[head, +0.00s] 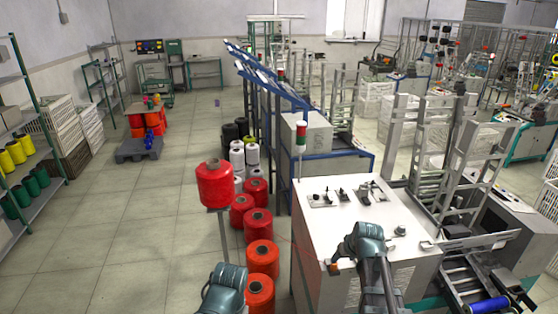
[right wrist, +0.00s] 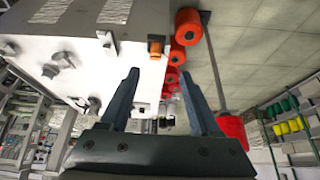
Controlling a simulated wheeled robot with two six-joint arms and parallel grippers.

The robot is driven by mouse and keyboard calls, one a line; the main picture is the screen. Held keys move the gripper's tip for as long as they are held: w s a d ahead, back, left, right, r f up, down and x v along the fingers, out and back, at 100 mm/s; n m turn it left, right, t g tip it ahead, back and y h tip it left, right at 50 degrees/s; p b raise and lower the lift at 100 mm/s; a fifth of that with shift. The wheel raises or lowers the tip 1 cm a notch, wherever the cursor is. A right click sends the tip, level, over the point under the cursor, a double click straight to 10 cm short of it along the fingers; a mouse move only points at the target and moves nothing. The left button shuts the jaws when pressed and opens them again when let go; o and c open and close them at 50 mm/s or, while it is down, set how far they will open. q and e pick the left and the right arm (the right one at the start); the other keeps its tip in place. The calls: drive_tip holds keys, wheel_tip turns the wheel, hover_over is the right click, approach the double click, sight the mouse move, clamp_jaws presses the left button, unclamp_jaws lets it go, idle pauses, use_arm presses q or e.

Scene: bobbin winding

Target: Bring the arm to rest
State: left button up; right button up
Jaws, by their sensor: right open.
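My right gripper (right wrist: 158,76) is open in the right wrist view. Its two dark fingers are apart, with nothing held between them. It is near the edge of a white-topped machine (head: 335,222), whose top also shows in the right wrist view (right wrist: 75,20). In the head view my right arm (head: 368,245) reaches up in front of that machine top. Part of my left arm (head: 225,288) shows at the bottom; its gripper is not in view.
A red cone (head: 215,183) stands on a pole left of the machine, with several red cones (head: 260,255) on the floor beside it. A blue bobbin (head: 489,306) lies at the lower right. A small orange block (right wrist: 156,46) is at the machine's edge. The floor (head: 110,235) at left is clear.

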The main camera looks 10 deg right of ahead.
drive_tip(key=s+a+f+n+g+b, duration=0.2)
drive_tip(key=s+a+f+g+b, duration=0.1)
drive_tip(key=s+a+f+b, duration=0.6)
drive_tip(key=s+a+f+n+g+h+b, duration=0.1)
drive_tip(key=s+a+f+g+b, duration=0.2)
drive_tip(key=s+a+f+b, duration=0.7)
drive_tip(key=a+f, duration=0.3)
drive_tip(key=a, duration=0.2)
drive_tip(key=shift+a+f+n, duration=0.15)
drive_tip(key=shift+f+n, duration=0.1)
drive_tip(key=shift+n, duration=0.15)
